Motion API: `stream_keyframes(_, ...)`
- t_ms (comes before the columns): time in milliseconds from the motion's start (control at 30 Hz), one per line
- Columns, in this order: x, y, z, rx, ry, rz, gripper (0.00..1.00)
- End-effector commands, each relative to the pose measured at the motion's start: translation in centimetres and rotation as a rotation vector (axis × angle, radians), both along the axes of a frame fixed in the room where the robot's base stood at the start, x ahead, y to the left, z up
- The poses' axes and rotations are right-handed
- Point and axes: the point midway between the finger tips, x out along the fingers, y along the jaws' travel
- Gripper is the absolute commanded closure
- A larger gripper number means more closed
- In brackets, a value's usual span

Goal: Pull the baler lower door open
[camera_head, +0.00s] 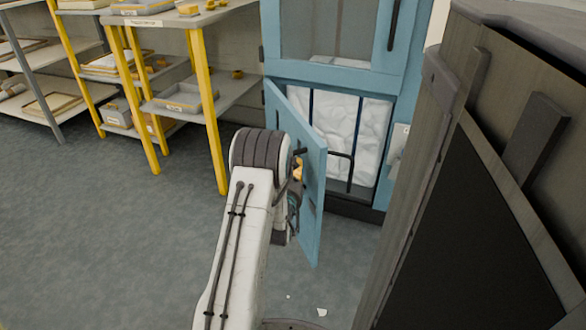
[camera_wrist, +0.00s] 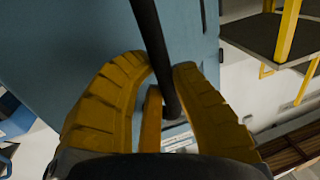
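The blue baler lower door (camera_head: 314,215) stands part open in the head view, swung out from the baler (camera_head: 340,75) and hinged at its left. White wadding (camera_head: 352,125) shows in the opening behind it. My gripper is at the door's outer face, mostly hidden by my arm in the head view. In the wrist view, the yellow fingers of my gripper (camera_wrist: 166,78) curl around a black bar handle (camera_wrist: 150,32), which touches the right finger. The blue door face (camera_wrist: 70,50) fills the left behind them.
Shelving with yellow posts (camera_head: 205,95) and trays stands at the left. A large dark grey machine or cabinet (camera_head: 470,200) rises close on the right. Grey floor (camera_head: 110,240) is free at the left and front, with small white scraps (camera_head: 321,312) near the door.

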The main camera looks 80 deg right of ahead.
Motion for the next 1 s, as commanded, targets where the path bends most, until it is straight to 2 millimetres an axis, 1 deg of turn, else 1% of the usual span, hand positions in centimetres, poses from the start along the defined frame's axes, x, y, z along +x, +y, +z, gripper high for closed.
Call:
stream_keyframes(33, -0.3, 0.2, -0.4, 0.011, 0.0, -0.005, 0.76)
stream_keyframes(300, -0.1, 0.1, -0.2, 0.006, 0.0, -0.002, 0.51)
stream_keyframes(333, -0.1, 0.1, -0.2, 0.006, 0.0, -0.001, 0.5)
stream_keyframes(567, 0.0, 0.1, -0.1, 0.004, 0.0, 0.0, 0.5)
stream_keyframes(667, 0.0, 0.4, -0.1, 0.004, 0.0, 0.0, 0.5)
stream_keyframes(767, 0.0, 1.2, -0.2, 0.006, 0.0, 0.0, 0.5)
stream_keyframes(1000, 0.1, 4.1, -0.2, 0.007, 0.0, -0.001, 0.5)
